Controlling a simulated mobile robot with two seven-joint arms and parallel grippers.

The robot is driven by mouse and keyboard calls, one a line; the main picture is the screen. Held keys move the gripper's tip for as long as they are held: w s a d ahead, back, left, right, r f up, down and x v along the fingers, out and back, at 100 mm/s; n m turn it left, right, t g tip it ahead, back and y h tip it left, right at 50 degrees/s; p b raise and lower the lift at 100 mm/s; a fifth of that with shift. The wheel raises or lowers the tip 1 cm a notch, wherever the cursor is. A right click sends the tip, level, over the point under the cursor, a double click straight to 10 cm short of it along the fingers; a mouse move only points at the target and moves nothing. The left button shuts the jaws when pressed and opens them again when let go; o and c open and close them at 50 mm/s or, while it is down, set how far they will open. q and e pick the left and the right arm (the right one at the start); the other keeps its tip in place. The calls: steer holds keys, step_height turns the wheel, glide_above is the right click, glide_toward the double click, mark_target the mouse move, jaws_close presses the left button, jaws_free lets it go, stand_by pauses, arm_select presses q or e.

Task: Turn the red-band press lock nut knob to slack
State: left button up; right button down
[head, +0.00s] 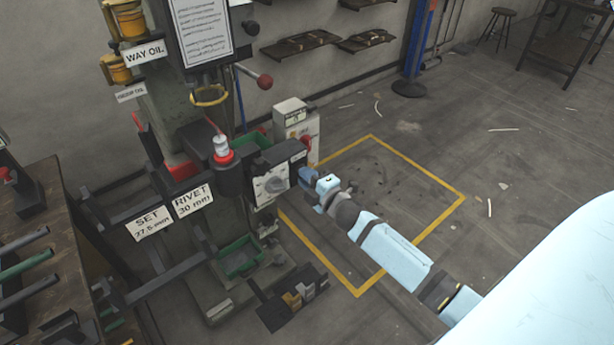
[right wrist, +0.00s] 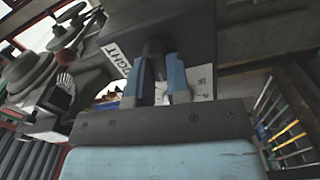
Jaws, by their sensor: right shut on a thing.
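The press (head: 170,130) stands left of centre in the head view, with a red band (head: 181,171) around its column. A dark head block with a pale dial plate (head: 272,184) sits on its right side. My right gripper (head: 304,175) reaches that block's right end from the lower right. In the right wrist view, the two blue fingers (right wrist: 157,75) are shut on a dark round knob (right wrist: 156,47) under the block. A white label ending in "GHT" (right wrist: 117,58) is left of the knob; another label (right wrist: 203,80), partly hidden, is right of it. The knob is hidden in the head view. My left gripper is not in view.
SET and RIVET signs (head: 150,222) hang on the press's left. A lever with a red ball (head: 265,81) sticks out above the block. A green tray (head: 238,257) and a foot pedal plate (head: 290,298) are below. Yellow-lined floor (head: 372,137) at the right is clear.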

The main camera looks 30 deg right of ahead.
stand_by(0.5)
steer(key=c, duration=1.1)
jaws_free()
steer(key=s, duration=0.9)
steer(key=s+d, duration=0.1)
steer(key=s, duration=0.3)
steer(key=shift+s+p, duration=0.35)
